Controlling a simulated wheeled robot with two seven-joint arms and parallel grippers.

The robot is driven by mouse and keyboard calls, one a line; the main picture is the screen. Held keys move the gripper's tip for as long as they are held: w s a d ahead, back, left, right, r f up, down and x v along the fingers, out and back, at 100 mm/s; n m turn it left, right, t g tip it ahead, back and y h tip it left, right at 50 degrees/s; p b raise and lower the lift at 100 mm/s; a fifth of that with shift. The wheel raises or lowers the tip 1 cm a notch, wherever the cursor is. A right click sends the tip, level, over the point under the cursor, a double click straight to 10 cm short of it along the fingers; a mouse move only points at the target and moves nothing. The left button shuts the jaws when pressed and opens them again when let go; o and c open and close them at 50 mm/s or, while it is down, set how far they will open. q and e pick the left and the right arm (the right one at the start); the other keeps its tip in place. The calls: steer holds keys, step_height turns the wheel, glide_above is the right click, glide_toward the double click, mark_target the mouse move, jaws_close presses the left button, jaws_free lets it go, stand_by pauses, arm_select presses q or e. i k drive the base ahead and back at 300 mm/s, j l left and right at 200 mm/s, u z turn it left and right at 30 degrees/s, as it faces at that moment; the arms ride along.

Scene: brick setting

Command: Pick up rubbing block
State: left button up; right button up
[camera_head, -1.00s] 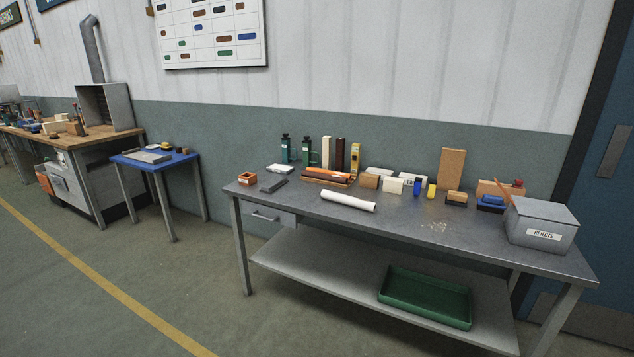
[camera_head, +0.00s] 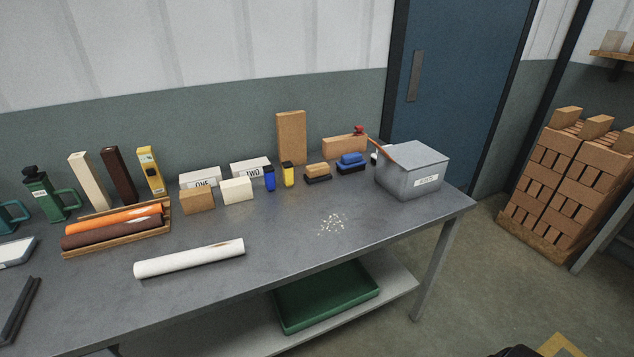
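Two small blocks with dark bases stand toward the right of the grey metal table (camera_head: 300,250): a tan-topped block (camera_head: 317,169) and a blue-topped block (camera_head: 351,159). Nearby are a tan block (camera_head: 197,202) and a cream block (camera_head: 237,190). I cannot tell for sure which of these is the rubbing block. Neither of my grippers shows in the head view.
A grey lidded box (camera_head: 412,172) stands at the table's right end. A white roll (camera_head: 190,258) lies near the front, beside a tray of coloured rolls (camera_head: 118,230). Green bottles (camera_head: 45,198) stand left. Stacked bricks (camera_head: 575,180) are beyond, right.

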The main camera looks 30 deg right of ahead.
mark_target(318, 172)
steer(key=i+j+z, duration=0.25)
steer(key=l+u, duration=0.1)
steer(key=l, duration=0.95)
steer(key=l+u, duration=0.1)
steer(key=l, duration=0.9)
steer(key=k, duration=0.05)
